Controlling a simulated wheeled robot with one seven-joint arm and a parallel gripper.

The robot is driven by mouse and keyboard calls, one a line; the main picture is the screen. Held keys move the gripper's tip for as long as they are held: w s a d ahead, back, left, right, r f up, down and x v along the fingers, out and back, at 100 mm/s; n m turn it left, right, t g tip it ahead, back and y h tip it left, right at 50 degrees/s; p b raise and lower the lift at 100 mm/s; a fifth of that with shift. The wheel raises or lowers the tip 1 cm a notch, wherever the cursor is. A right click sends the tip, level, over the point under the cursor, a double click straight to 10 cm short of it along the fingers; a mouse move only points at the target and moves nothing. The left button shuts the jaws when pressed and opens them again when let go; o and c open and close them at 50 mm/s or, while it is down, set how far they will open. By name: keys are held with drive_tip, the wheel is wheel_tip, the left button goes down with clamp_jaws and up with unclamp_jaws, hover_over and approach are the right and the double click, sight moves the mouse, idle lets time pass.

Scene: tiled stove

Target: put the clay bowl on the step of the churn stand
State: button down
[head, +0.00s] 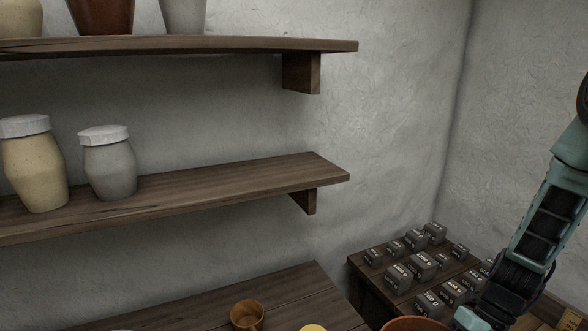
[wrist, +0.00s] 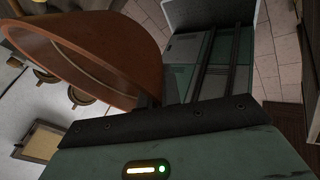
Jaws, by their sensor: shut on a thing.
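The clay bowl (head: 415,324) shows as an orange-brown rim at the bottom edge of the head view; the rest is cut off. In the wrist view the bowl (wrist: 105,45) is large at the upper left, tilted in the picture. My gripper (head: 468,318) is at the bottom right of the head view, beside the bowl's right side. It is shut on the bowl; the fingertips' contact is hard to see. I cannot make out the churn stand or its step in either view.
A low wooden stand (head: 358,281) at the right holds several dark labelled weights (head: 422,263) close to my arm. A small wooden cup (head: 246,316) and a yellow item (head: 313,328) are on a wooden surface (head: 290,283). Wall shelves (head: 240,183) hold jars (head: 108,165).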

drive_tip(key=s+d+f+n+g+h+b, duration=0.35)
drive_tip(key=n+h, duration=0.75)
drive_tip(key=n, duration=0.9)
drive_tip(key=w+a+f+n+t, duration=0.2)
drive_tip(key=w+n+t, duration=0.3)
drive_tip(key=n, duration=0.3)
drive_tip(key=w+a+f+n+t+h+b, duration=0.1)
drive_tip(key=w+a+f+n+t, duration=0.2)
drive_tip(key=w+n, duration=0.5)
drive_tip(key=f+t, duration=0.1)
drive_tip(key=t, duration=0.1)
drive_tip(key=shift+a+f+n+t, duration=0.15)
drive_tip(key=shift+f+n+t, duration=0.05)
drive_tip(key=shift+n+t, duration=0.15)
